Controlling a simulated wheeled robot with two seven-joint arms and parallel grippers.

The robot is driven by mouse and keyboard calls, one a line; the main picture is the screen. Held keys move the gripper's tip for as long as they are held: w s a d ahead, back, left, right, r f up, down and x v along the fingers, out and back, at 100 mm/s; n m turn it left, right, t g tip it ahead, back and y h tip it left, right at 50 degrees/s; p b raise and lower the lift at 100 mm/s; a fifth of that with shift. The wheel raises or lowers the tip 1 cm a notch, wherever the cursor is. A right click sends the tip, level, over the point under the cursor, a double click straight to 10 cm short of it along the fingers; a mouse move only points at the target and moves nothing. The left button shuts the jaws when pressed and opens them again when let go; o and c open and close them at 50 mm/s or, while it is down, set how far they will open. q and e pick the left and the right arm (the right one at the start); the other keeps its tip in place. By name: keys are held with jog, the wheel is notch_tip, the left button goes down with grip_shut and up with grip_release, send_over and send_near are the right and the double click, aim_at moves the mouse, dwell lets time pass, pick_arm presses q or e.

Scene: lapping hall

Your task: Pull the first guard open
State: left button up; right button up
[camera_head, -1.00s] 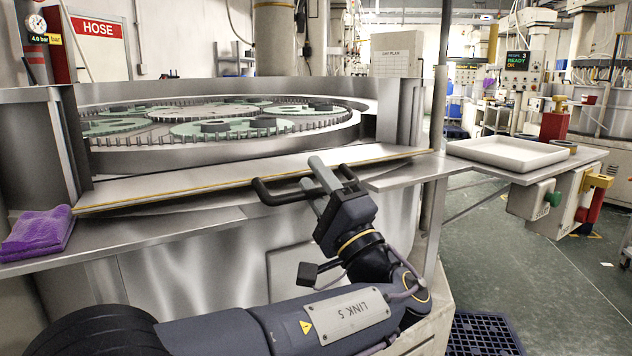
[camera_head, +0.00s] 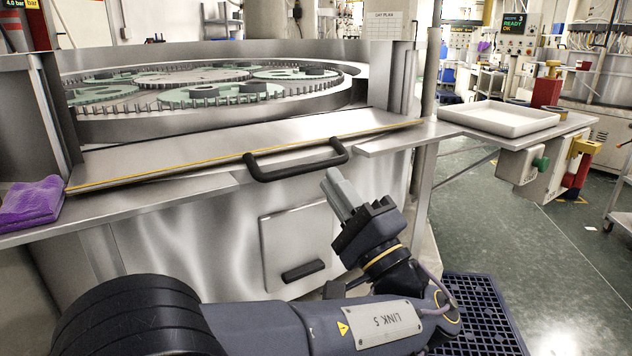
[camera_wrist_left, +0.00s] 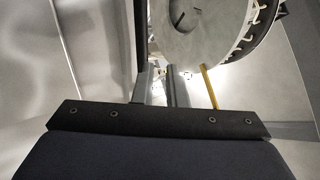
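The guard (camera_head: 215,150) is a flat metal panel with a yellow front edge. It lies sloping low along the front of the round lapping machine, and the geared plates behind it are exposed. Its black bar handle (camera_head: 297,163) sticks out at the front edge, with nothing holding it. My left gripper (camera_head: 338,190) is below and to the right of the handle, apart from it and empty. In the left wrist view its two fingers (camera_wrist_left: 156,88) show a narrow gap, with the yellow edge to their right. My right gripper is not in view.
A purple cloth (camera_head: 30,203) lies on the left ledge. A white tray (camera_head: 500,118) sits on the right shelf, above a box with a green button (camera_head: 541,162). A small hatch (camera_head: 298,245) is in the machine's front. A dark grid mat (camera_head: 480,315) is on the floor.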

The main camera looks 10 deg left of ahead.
pick_arm(q)
jog(key=d+m+h+p, duration=0.1)
jog(key=m+p, duration=0.3)
jog(key=d+m+t+h+p, duration=0.1)
jog(key=m+p, duration=0.1)
jog(key=shift+d+h, duration=0.3)
jog(key=shift+d, duration=0.05)
grip_shut()
jog(key=m+g+p, duration=0.3)
jog(key=m+p, duration=0.9)
jog(key=p, duration=0.4)
send_near(282, 172)
notch_tip(282, 172, down, 3)
jog(key=shift+h, duration=0.3)
jog(key=x, duration=0.3)
jog(key=p+x, duration=0.1)
jog(key=x, duration=0.5)
jog(key=shift+s+a+r, duration=0.2)
jog(key=shift+a, duration=0.2)
jog(key=shift+g+h, duration=0.5)
jog(key=shift+h, duration=0.1)
jog(key=r+p, duration=0.2)
jog(key=p, duration=0.1)
jog(key=r+p, duration=0.2)
jog(key=p, duration=0.2)
jog(key=shift+s+d, duration=0.15)
jog(key=shift+s, duration=0.05)
jog(key=shift+d+f, duration=0.1)
